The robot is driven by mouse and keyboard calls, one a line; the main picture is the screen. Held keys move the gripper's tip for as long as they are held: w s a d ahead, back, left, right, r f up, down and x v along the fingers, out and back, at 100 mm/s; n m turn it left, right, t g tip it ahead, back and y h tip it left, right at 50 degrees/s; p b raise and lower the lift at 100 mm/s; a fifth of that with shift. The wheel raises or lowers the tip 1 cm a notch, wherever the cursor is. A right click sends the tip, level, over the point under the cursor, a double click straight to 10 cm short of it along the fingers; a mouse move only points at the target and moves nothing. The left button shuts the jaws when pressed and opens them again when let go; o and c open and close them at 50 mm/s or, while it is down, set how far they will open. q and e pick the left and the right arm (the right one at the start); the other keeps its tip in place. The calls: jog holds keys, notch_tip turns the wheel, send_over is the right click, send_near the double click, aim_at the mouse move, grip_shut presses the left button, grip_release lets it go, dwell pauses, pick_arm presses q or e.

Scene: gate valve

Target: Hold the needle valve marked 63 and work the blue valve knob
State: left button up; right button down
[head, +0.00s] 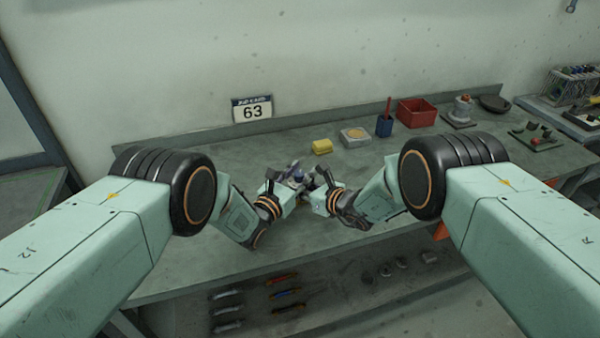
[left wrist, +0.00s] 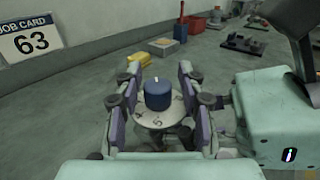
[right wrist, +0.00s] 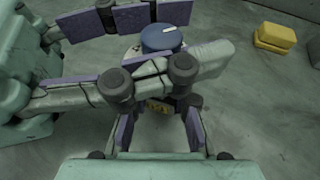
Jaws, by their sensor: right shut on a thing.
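The needle valve's blue knob (left wrist: 158,97) has a white mark on top and sits above a pale numbered dial (left wrist: 160,117). The knob also shows in the right wrist view (right wrist: 162,38). My left gripper (left wrist: 158,88) is open, its purple-padded fingers on either side of the knob with gaps visible. The left fingers hide much of the valve in the right wrist view. A job card marked 63 (head: 252,109) stands at the bench's back.
Several tools lie on the shelf below. The bench left of the card is clear.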

aim_at(300, 172)
pick_arm(q)
jog(key=shift+o, duration=0.6)
jog(key=shift+a, duration=0.1)
notch_tip(300, 172, up, 9)
jog(key=shift+r, duration=0.5)
